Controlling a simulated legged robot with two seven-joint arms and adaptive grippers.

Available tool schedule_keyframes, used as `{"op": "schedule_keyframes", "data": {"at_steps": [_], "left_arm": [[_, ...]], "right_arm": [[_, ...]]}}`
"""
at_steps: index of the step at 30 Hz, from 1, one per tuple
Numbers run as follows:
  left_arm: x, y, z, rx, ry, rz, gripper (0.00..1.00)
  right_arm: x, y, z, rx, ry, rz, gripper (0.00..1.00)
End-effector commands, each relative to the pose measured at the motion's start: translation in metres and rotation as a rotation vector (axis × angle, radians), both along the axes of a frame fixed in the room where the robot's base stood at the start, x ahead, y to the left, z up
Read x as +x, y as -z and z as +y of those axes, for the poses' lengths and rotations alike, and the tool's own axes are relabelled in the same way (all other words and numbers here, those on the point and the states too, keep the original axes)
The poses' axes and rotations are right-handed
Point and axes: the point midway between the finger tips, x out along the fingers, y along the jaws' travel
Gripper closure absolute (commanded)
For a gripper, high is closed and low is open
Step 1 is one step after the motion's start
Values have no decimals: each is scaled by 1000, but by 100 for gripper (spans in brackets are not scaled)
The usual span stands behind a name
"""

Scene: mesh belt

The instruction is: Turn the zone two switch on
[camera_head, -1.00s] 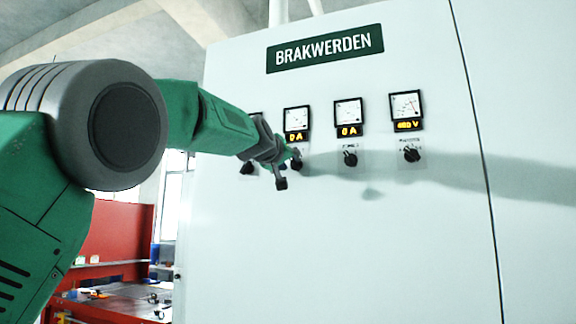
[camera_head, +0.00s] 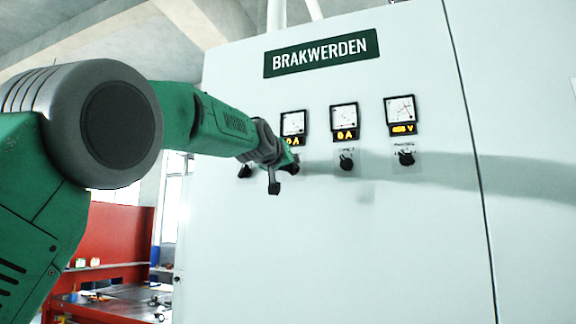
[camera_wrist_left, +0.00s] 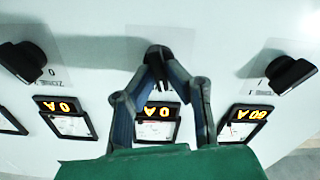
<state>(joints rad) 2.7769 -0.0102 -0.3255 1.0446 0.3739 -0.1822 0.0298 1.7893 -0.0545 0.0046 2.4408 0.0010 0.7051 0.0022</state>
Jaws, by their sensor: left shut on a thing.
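The pale cabinet (camera_head: 330,240) carries a row of black rotary switches under square meters. My left gripper (camera_head: 291,164) is at the second switch from the left, below a meter reading 0 A (camera_head: 293,124). In the left wrist view, which is upside down, its fingers (camera_wrist_left: 158,58) are shut on this black switch knob (camera_wrist_left: 158,50). The fingers hide most of the knob and its label, so its setting cannot be read. My right gripper is not in view.
Neighbouring switches stand either side in the left wrist view, one at left (camera_wrist_left: 22,62) and one at right (camera_wrist_left: 290,73). In the head view, two more switches, (camera_head: 346,162) and (camera_head: 406,157), sit to the right. A red workbench (camera_head: 115,240) stands left of the cabinet.

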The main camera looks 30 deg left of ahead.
Motion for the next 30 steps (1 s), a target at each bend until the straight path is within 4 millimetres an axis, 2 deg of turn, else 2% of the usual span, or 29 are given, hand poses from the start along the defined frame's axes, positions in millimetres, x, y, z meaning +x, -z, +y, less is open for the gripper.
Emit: {"op": "schedule_keyframes", "data": {"at_steps": [1, 18, 30], "left_arm": [[3, 8, 0, 35, 2, 25, 100], [4, 9, 0, 540, 3, 149, 100], [4, 10, -1, 745, 4, 198, 100]], "right_arm": [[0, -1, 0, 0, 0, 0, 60], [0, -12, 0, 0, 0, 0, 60], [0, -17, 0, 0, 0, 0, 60]]}}
